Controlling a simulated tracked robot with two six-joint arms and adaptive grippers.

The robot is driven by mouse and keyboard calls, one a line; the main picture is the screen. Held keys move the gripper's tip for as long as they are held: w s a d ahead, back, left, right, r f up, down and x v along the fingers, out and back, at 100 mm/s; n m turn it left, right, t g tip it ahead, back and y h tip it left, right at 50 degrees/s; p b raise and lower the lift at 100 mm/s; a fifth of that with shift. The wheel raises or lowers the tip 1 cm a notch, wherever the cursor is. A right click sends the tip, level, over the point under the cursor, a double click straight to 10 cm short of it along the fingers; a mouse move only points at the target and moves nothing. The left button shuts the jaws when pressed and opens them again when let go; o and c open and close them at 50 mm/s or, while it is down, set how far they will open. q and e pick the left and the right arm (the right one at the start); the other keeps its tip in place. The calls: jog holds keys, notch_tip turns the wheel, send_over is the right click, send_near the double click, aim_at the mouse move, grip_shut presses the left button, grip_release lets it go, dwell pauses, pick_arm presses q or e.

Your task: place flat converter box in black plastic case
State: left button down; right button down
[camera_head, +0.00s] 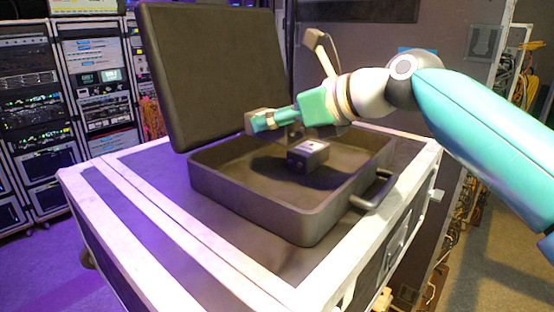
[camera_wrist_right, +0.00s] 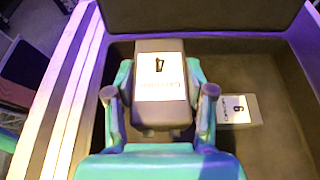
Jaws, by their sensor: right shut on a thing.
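The black plastic case (camera_head: 318,222) stands open on a flight case, its lid (camera_head: 215,70) raised at the back. My right gripper (camera_head: 268,119) is over the case's open tray, shut on the flat converter box (camera_head: 258,122). In the right wrist view the converter box (camera_wrist_right: 160,62) is grey with a white label bearing a large digit and small print. It sits between the two fingers of my right gripper (camera_wrist_right: 159,95). My left gripper is not in view.
A smaller grey box (camera_head: 307,155) with a white label lies inside the case; it also shows in the right wrist view (camera_wrist_right: 238,110). A handle (camera_head: 373,190) juts from the case front. The case floor beside the small box is bare. Equipment racks (camera_head: 30,110) stand at left.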

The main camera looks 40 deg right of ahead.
jog(key=shift+f+b, duration=0.75)
jog(key=shift+f, duration=2.25)
jog(key=shift+f+b, duration=0.4)
jog(key=shift+f, duration=0.25)
jog(key=shift+c, duration=2)
grip_release()
